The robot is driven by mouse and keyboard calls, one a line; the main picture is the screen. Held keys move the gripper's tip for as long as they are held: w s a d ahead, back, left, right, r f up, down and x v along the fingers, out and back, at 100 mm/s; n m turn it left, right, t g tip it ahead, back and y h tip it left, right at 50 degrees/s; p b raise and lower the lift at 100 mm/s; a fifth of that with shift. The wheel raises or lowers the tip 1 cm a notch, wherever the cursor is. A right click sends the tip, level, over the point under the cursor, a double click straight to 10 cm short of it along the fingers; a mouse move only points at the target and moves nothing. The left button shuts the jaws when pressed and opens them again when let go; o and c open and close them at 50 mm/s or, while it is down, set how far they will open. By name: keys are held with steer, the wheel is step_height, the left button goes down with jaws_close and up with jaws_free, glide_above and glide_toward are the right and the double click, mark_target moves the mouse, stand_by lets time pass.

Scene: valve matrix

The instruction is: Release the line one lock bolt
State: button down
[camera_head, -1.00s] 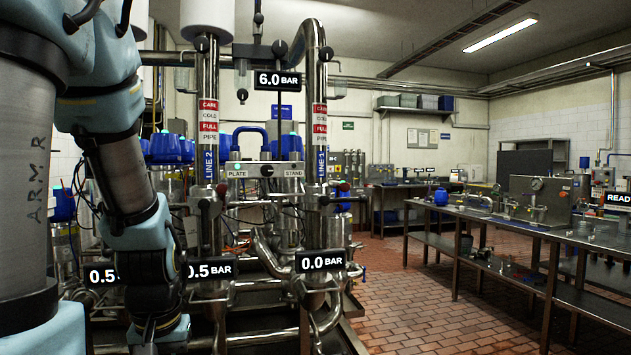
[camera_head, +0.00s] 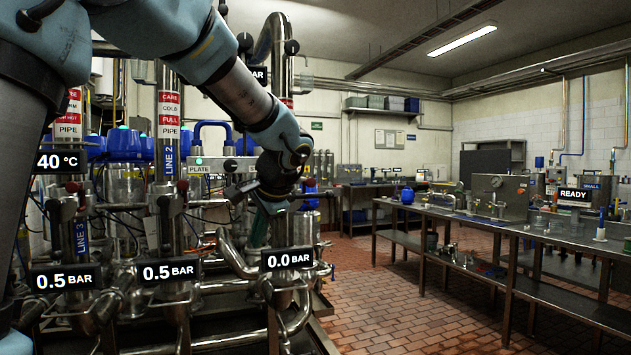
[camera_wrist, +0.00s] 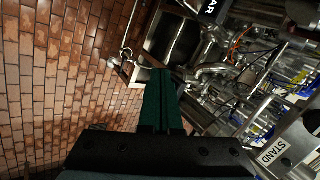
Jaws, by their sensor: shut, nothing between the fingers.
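My gripper (camera_head: 258,238) hangs in front of the line one pipe (camera_head: 272,45), pointing down, just above the 0.0 BAR label (camera_head: 289,259). In the wrist view its dark green fingers (camera_wrist: 160,85) are shut together with nothing between them. My arm covers the middle of the line one pipe and its nameplate. A dark red knob (camera_head: 310,182) shows just right of my gripper. I cannot make out the lock bolt itself; it may be hidden behind my gripper.
The line two pipe (camera_head: 168,145) and the line three pipe (camera_head: 80,235) stand to the left. Curved pipework (camera_head: 235,255) lies low beside my gripper. A steel bench (camera_head: 480,225) stands at the right. The brick floor (camera_head: 390,300) between is open.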

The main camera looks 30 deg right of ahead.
steer(key=s+d+r+m+t+h, duration=0.1)
steer(key=s+d+r+m+t, duration=0.1)
steer(key=d+r, duration=0.6)
steer(key=s+d+r+m+t+h, duration=0.1)
steer(key=s+d+r+m+t, duration=0.1)
steer(key=d+r, duration=0.5)
steer(key=shift+s+d+r+t, duration=0.4)
steer(key=shift+s+r, duration=0.45)
steer(key=shift+r, duration=0.1)
steer(key=p, duration=0.2)
glide_toward(312, 182)
step_height(312, 182, down, 3)
steer(key=w, duration=0.1)
steer(key=w+p, duration=0.2)
steer(key=w, duration=0.1)
steer(key=shift+w+d+r, duration=0.1)
steer(key=shift+w+d, duration=0.05)
steer(key=shift+w, duration=0.15)
steer(key=shift+w+d, duration=0.1)
steer(key=shift+w, duration=0.35)
